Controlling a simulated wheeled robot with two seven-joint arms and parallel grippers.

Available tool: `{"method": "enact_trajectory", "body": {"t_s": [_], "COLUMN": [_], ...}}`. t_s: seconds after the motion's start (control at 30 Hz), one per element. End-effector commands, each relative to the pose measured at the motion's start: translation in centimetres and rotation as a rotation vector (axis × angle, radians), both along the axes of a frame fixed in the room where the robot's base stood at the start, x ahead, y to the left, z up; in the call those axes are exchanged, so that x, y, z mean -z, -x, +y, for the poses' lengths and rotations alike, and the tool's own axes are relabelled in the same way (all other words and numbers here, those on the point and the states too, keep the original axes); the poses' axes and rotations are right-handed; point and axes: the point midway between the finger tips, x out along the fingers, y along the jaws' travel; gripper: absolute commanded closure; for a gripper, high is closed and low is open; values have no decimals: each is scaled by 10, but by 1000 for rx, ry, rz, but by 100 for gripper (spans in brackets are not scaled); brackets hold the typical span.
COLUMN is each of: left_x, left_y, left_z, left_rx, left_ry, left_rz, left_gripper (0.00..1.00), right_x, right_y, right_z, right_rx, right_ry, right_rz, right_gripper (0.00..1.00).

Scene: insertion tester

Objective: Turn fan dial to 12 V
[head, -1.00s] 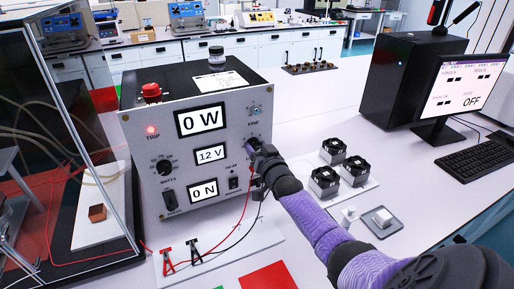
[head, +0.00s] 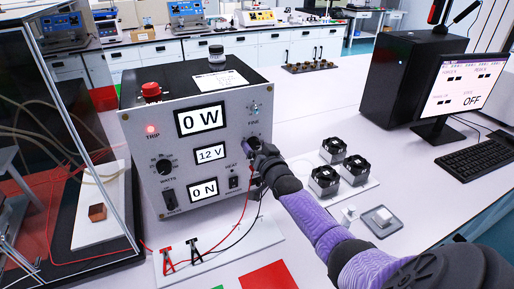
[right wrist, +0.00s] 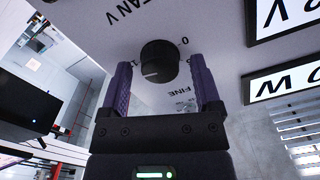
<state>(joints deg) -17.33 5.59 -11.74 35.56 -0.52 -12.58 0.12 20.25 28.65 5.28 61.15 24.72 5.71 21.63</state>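The test box (head: 130,120) has a front panel with three displays. The middle display (head: 210,153) reads 12 V; the top one reads 0 W and the bottom one 0 N. The black fan dial (right wrist: 158,61), beside the lettering "FAN V", shows in the right wrist view with its pale pointer line. In the head view my gripper hides it. My right gripper (right wrist: 158,66) is open, with one purple finger on each side of the dial and a visible gap to each. It also shows at the panel's right side in the head view (head: 256,148). My left gripper is not in view.
The watts knob (head: 165,167) and a lit red trip light (head: 151,130) are on the panel's left. Red and black clip leads (head: 180,258) lie in front. Several fans (head: 324,180) stand right of the box. A monitor (head: 465,85) stands farther right.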

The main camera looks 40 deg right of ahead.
Motion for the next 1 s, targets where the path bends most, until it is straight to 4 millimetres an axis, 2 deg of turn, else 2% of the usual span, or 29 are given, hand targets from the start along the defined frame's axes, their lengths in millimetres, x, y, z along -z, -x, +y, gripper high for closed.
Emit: {"method": "enact_trajectory", "body": {"t_s": [0.37, 0.47, 0.6, 0.73, 0.87, 1.0], "left_x": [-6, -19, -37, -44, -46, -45], "left_y": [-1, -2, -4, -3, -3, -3], "left_z": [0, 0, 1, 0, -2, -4], "left_rx": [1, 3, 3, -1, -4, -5], "left_ry": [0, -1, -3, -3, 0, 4], "left_rz": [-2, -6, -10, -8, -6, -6], "left_gripper": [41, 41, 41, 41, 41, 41], "right_x": [-2, -5, -5, -3, -1, 0], "right_y": [6, 22, 57, 82, 94, 95], "right_z": [2, 8, 19, 26, 30, 30], "right_rx": [-1, -2, -1, 0, 0, 0], "right_ry": [1, 0, -2, 1, 1, 1], "right_rz": [1, 1, 1, 1, 1, -1], "right_gripper": [11, 11, 11, 11, 11, 11]}}
